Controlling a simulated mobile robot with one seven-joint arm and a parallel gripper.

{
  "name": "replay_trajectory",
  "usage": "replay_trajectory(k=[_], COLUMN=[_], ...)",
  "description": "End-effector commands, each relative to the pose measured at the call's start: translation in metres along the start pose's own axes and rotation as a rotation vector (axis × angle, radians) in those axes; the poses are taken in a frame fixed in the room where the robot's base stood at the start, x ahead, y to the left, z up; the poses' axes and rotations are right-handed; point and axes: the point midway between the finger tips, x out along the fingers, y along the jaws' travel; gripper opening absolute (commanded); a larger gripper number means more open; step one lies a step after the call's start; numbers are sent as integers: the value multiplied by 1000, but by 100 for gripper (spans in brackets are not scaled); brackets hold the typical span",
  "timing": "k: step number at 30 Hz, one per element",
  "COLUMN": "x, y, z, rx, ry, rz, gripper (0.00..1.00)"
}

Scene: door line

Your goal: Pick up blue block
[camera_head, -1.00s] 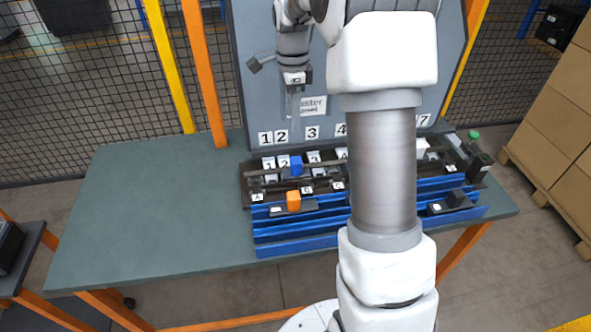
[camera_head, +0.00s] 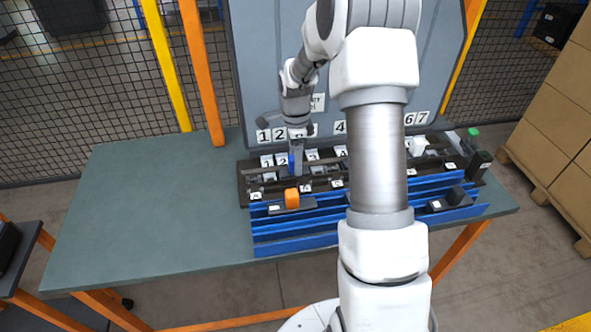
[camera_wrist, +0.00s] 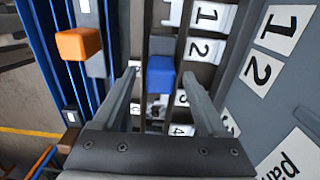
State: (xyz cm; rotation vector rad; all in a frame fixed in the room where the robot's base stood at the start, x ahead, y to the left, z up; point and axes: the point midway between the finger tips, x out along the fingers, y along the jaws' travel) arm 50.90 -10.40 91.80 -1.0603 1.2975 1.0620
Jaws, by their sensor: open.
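The blue block (camera_wrist: 160,78) sits on the dark numbered rack and lies between the two finger tips of my gripper in the wrist view. My gripper (camera_wrist: 162,82) is open, with a finger on each side of the block and a gap showing on both sides. In the head view my gripper (camera_head: 296,170) points down over the rack and hides most of the blue block (camera_head: 291,160); only a blue sliver shows.
An orange block (camera_head: 291,197) stands on a dark holder on the blue rails (camera_head: 300,236) in front. A white block (camera_head: 418,146) and a green-topped item (camera_head: 473,133) are to the right. A grey panel (camera_head: 350,75) rises behind. The left tabletop (camera_head: 160,210) is clear.

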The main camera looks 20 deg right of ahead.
Motion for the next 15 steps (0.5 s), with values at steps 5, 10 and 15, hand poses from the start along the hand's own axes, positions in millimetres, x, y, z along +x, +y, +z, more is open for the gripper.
replay_trajectory(k=[5, 10, 15], x=[5, 4, 4], y=[0, 0, 0], z=[0, 0, 0], rx=[0, 0, 0], ry=[0, 0, 0], rz=[-1, -1, -1], gripper=[75, 66, 35])
